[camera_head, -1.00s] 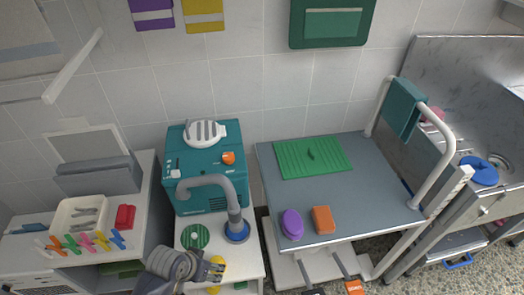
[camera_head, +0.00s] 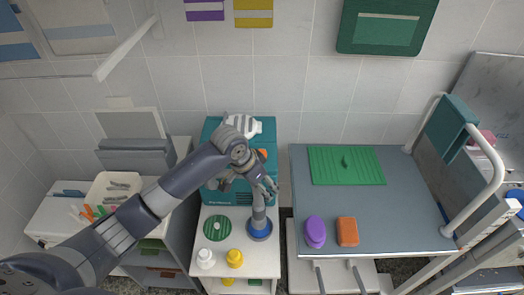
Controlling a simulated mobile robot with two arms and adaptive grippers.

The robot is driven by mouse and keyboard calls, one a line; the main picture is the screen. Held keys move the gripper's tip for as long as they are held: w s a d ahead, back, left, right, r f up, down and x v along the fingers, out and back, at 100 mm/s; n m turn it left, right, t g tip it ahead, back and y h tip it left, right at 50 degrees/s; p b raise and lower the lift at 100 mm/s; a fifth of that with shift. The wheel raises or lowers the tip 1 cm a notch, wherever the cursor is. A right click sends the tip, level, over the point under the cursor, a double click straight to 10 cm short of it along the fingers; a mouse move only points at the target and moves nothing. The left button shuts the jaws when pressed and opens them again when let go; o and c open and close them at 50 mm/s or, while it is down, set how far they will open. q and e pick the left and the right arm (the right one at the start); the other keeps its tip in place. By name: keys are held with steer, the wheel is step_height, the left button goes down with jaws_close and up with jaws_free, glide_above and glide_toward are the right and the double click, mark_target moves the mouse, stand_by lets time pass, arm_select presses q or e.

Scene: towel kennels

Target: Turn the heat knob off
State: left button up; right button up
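The teal dryer box (camera_head: 213,131) stands on a white cabinet against the tiled wall. The orange heat knob (camera_head: 263,153) is on its front, partly hidden behind my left wrist, so its setting cannot be read. My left arm reaches in from the lower left, across the dryer front. My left gripper (camera_head: 270,187) is just below and in front of the knob, over the dryer hose. Its fingers are small and overlap the hose, so I cannot tell whether they are open. I cannot see contact with the knob. My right gripper is out of view.
The grey hose nozzle stands in a blue ring (camera_head: 260,231) on the white cabinet top. A green disc (camera_head: 217,228), a white bottle (camera_head: 206,258) and a yellow bottle (camera_head: 234,258) are nearby. The grooming table (camera_head: 410,215) at right holds a green mat, purple brush and orange block.

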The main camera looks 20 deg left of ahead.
arm_select(q)
steer(key=w+a+r+n, duration=0.1)
steer(key=w+a+r, duration=0.6)
steer(key=w+r, duration=0.25)
steer(key=shift+t+y, duration=0.3)
steer(key=p+x, duration=0.1)
steer(key=x, duration=0.9)
steer(key=shift+s+d+f, duration=0.15)
steer(key=shift+d, duration=0.05)
steer(key=shift+p, duration=0.3)
steer(key=c, duration=1)
